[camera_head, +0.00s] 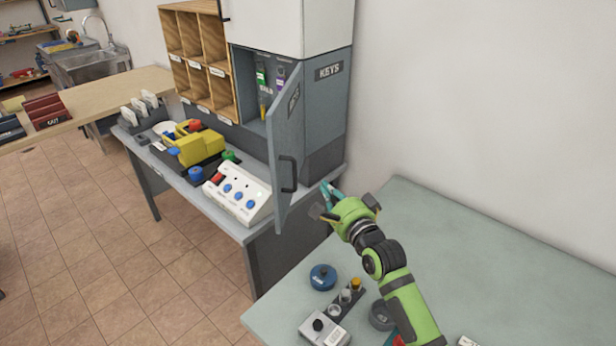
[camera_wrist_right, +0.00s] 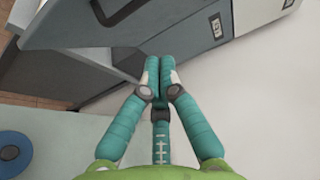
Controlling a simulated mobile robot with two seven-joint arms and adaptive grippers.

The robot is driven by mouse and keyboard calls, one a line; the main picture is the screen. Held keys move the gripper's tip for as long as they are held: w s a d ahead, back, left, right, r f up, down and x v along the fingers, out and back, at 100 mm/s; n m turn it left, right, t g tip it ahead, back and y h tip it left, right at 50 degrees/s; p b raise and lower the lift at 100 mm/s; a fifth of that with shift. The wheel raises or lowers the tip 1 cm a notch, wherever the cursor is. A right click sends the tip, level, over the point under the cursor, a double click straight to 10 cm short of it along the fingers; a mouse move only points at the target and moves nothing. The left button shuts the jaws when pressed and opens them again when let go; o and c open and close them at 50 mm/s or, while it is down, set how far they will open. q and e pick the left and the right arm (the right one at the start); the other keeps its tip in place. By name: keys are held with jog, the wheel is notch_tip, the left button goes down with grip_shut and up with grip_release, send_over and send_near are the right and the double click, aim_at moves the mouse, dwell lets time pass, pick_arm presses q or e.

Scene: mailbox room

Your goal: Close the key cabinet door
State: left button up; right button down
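The grey key cabinet (camera_head: 326,105) with a "KEYS" label stands at the back. Its door (camera_head: 288,145) stands open, swung out toward me, with a dark bar handle (camera_head: 289,174) near its free edge. Colored key tags (camera_head: 262,85) show inside. My right gripper (camera_head: 327,190) is to the right of the door's lower part, apart from the handle. In the right wrist view, its teal fingers (camera_wrist_right: 159,68) are together with nothing visible between them. The door (camera_wrist_right: 90,32) and the cabinet's labelled side (camera_wrist_right: 205,25) lie beyond the fingertips. My left gripper is out of view.
A green table (camera_head: 480,255) is under my right arm, with a blue round item (camera_head: 323,277) and small jars (camera_head: 345,296). A white button box (camera_head: 238,197) and a yellow item (camera_head: 200,147) sit on the desk left of the door. Wooden pigeonholes (camera_head: 197,60) adjoin the cabinet.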

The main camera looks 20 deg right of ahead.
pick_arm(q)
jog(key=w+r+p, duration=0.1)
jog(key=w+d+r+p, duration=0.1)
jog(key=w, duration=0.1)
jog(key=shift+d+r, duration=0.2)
pick_arm(e)
jog(key=w+a, duration=0.3)
jog(key=w, duration=0.1)
jog(key=shift+w+a, duration=0.3)
jog(key=shift+a, duration=0.05)
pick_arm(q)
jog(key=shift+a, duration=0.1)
